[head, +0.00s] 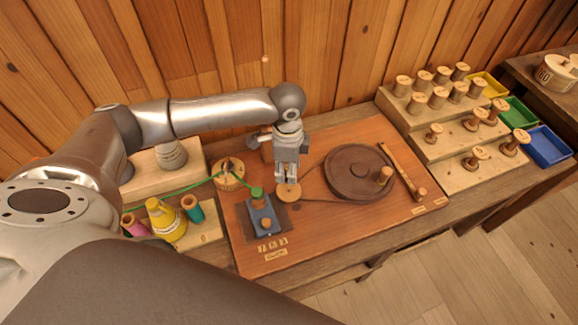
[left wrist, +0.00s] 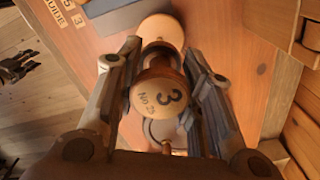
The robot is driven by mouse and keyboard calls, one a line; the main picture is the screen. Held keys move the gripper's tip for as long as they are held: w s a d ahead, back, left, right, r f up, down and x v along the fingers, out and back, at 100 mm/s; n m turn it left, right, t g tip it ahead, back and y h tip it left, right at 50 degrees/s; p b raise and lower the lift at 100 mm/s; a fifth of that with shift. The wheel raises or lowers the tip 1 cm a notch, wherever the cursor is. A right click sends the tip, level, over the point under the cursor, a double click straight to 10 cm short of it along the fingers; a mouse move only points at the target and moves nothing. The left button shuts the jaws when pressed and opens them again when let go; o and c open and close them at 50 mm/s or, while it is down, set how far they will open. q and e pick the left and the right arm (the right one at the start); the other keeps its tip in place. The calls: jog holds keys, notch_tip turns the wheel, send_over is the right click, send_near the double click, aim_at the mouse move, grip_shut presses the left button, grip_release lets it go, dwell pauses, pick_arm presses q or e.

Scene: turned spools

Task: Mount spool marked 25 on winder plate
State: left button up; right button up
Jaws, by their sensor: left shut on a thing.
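My left gripper (head: 286,178) is shut on a wooden spool (left wrist: 160,88), low over the winder board (head: 325,210). The spool's round end faces the left wrist camera and carries a large 3 and small lettering starting "No 2"; the rest is hard to read. In the head view the fingers hide most of the spool. A small pale round plate (head: 289,193) lies just beneath the fingers. A pale disc (left wrist: 160,31) shows past the spool in the left wrist view. I cannot tell whether spool and plate touch. My right gripper is not clearly seen.
A dark wheel (head: 358,172) with a knob stands right of the gripper. A blue guide block (head: 262,217) stands to the left, with green thread running past. A stepped rack (head: 447,115) of several spools and coloured bins (head: 549,146) are at right.

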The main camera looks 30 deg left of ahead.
pick_arm(q)
jog(key=shift+w+d+f+b, duration=0.15)
jog(key=shift+d+f+b, duration=0.05)
jog(key=shift+f+b, duration=0.6)
notch_tip(320, 180, down, 2)
jog(key=b, duration=0.4)
jog(key=shift+a+f, duration=0.15)
jog(key=shift+f, duration=0.75)
pick_arm(e)
jog(key=f, duration=0.5)
jog(key=shift+w+d+f, duration=0.15)
jog(key=shift+w+d, duration=0.05)
jog(key=shift+d, duration=0.2)
jog(key=shift+d, duration=0.3)
